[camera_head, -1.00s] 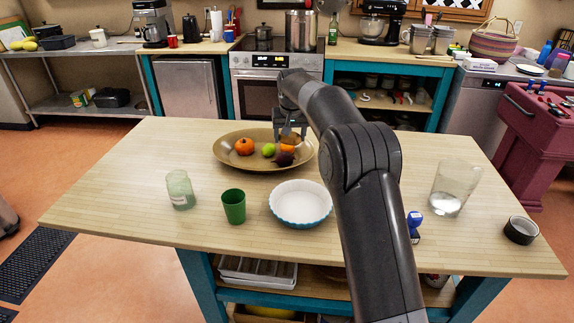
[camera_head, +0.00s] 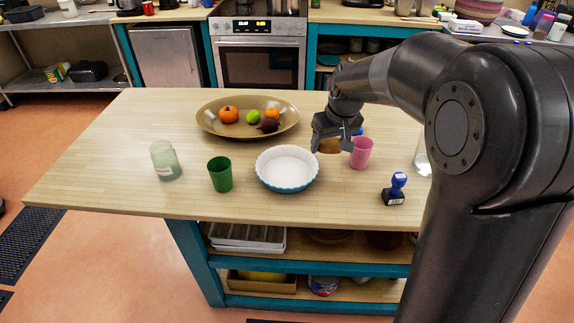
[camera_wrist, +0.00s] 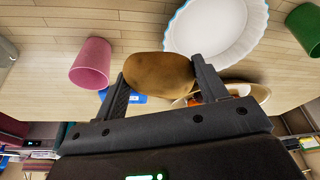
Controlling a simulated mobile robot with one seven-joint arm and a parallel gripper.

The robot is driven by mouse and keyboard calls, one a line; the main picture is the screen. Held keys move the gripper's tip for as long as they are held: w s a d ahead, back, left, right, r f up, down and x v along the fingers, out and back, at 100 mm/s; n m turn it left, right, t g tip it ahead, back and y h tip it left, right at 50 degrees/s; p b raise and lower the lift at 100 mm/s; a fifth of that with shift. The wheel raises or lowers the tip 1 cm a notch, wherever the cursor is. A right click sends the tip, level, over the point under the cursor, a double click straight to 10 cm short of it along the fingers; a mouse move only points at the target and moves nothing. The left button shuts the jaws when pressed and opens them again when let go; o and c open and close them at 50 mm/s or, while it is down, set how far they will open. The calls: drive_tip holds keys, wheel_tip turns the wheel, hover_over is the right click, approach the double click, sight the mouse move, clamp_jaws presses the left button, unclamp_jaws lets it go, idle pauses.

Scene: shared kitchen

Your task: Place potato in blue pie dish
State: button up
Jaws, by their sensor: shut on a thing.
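My gripper (camera_head: 335,142) is shut on a brown potato (camera_head: 329,146) above the table, just right of the blue pie dish (camera_head: 287,186). In the wrist view the potato (camera_wrist: 159,80) sits between the two fingers (camera_wrist: 160,90). The pie dish is round, white inside with a blue fluted outer wall, and empty. In the wrist view its pale rim and inside (camera_wrist: 215,30) show beyond the potato, at the upper right. The potato is apart from the dish.
A pink cup (camera_head: 361,153) stands close right of my gripper. A green cup (camera_head: 220,175) and a glass jar (camera_head: 165,160) stand left of the dish. Behind is a wide bowl (camera_head: 205,115) with several fruits and vegetables. A blue stamp (camera_head: 396,189) stands at front right.

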drive_tip(key=shift+s+a+f, duration=0.2)
drive_tip(key=shift+f, duration=0.05)
hover_over(286, 172)
drive_tip(key=f, duration=0.4)
drive_tip(key=s+f, duration=0.1)
drive_tip(key=f, duration=0.1)
drive_tip(key=shift+d+f, duration=0.2)
drive_tip(key=shift+f, duration=2.1)
drive_tip(key=shift+f, duration=0.15)
drive_tip(key=o, duration=1)
